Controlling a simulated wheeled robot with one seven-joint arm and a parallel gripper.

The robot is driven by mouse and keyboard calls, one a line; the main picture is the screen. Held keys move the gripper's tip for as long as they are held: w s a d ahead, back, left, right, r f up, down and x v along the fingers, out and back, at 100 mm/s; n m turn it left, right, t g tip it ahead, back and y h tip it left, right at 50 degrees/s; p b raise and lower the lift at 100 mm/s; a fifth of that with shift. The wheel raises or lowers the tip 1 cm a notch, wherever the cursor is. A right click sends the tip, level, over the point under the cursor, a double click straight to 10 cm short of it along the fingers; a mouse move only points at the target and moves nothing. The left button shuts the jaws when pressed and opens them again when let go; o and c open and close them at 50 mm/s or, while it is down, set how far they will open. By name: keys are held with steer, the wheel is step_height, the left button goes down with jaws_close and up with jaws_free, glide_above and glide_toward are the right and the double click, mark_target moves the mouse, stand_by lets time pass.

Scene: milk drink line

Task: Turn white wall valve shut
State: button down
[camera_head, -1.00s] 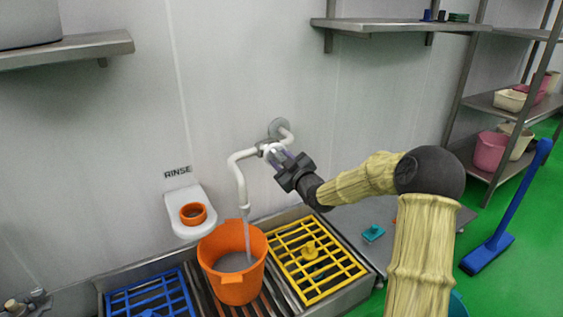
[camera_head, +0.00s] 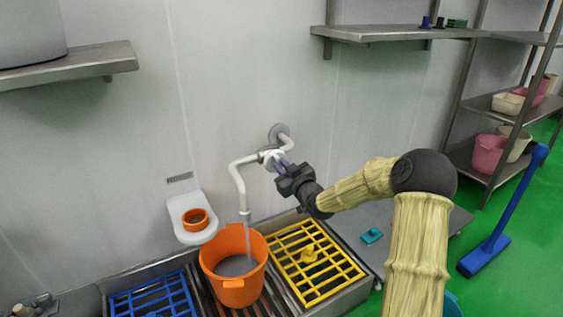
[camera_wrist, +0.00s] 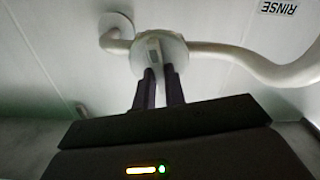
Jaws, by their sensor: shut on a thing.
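The white wall valve (camera_head: 266,154) sits on a white pipe that comes out of a round wall flange. In the wrist view the valve (camera_wrist: 172,48) is a round white body with a small handle tab (camera_wrist: 153,46) pointing towards me. My gripper (camera_head: 277,164) reaches it from the right. In the wrist view its two dark fingers (camera_wrist: 160,80) are shut on the handle, one on each side; the exact contact is partly hidden. The pipe bends down to a spout (camera_head: 245,213). A pale stream runs from it into an orange bucket (camera_head: 234,286) with grey liquid inside.
The bucket stands on a slatted metal drain between a blue grate (camera_head: 150,300) and a yellow grate (camera_head: 318,262). A white wall holder with an orange ring (camera_head: 195,219) is left of the pipe. Steel shelves (camera_head: 400,34) hang above; a blue-handled tool (camera_head: 505,215) stands right.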

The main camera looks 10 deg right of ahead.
steer(key=shift+m+p, duration=1.35)
steer(key=shift+m, duration=0.05)
steer(key=c, duration=1.5)
jaws_free()
steer(key=shift+d, duration=0.1)
steer(key=shift+o, duration=0.2)
steer(key=shift+s+d+r, duration=0.1)
steer(key=shift+s+d, duration=0.05)
steer(key=shift+s, duration=0.35)
steer(key=p+v, duration=0.5)
steer(key=v, duration=1.1)
steer(key=shift+s, duration=0.2)
